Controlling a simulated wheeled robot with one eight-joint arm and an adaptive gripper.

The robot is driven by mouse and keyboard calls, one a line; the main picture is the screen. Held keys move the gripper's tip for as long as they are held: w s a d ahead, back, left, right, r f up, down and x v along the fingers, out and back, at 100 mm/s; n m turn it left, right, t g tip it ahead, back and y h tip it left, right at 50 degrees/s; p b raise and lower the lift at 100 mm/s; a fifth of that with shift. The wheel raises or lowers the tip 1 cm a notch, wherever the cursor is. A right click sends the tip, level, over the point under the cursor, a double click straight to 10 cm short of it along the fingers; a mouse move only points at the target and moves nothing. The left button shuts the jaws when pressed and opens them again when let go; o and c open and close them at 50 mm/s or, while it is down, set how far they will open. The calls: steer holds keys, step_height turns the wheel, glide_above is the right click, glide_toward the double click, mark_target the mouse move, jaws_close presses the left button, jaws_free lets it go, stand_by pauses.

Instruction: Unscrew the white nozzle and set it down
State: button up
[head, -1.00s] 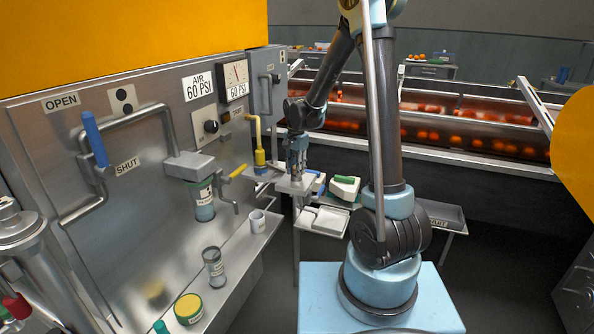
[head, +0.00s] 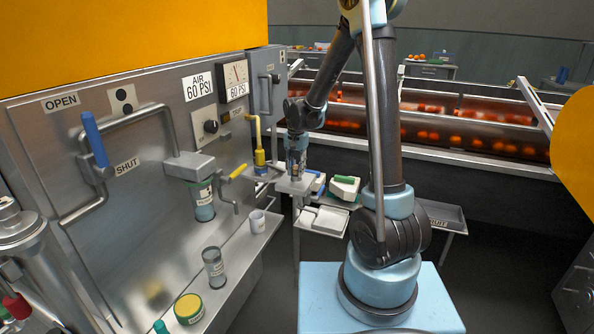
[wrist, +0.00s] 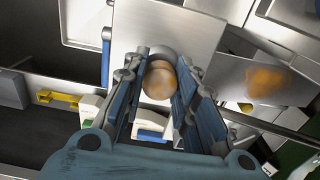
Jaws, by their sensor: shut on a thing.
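My gripper (head: 297,174) points down over a small steel plate (head: 288,187) beside the machine, with the yellow-topped fitting to its left. In the wrist view my gripper (wrist: 160,98) has its fingers on both sides of a round, shiny piece (wrist: 159,82). The fingers are shut on this piece. It looks grey and tan, with a pale steel plate (wrist: 185,30) behind it. I cannot make out for certain that it is the white nozzle. In the head view the fingers hide it.
A yellow fitting (head: 259,158) stands left of my gripper. A white box with a green top (head: 344,188) and a pale tray (head: 322,220) are to its right.

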steer(key=shift+n, duration=0.9)
steer(key=o, duration=0.6)
steer(key=shift+c, duration=0.2)
steer(key=shift+m, duration=0.9)
steer(key=shift+m, duration=0.9)
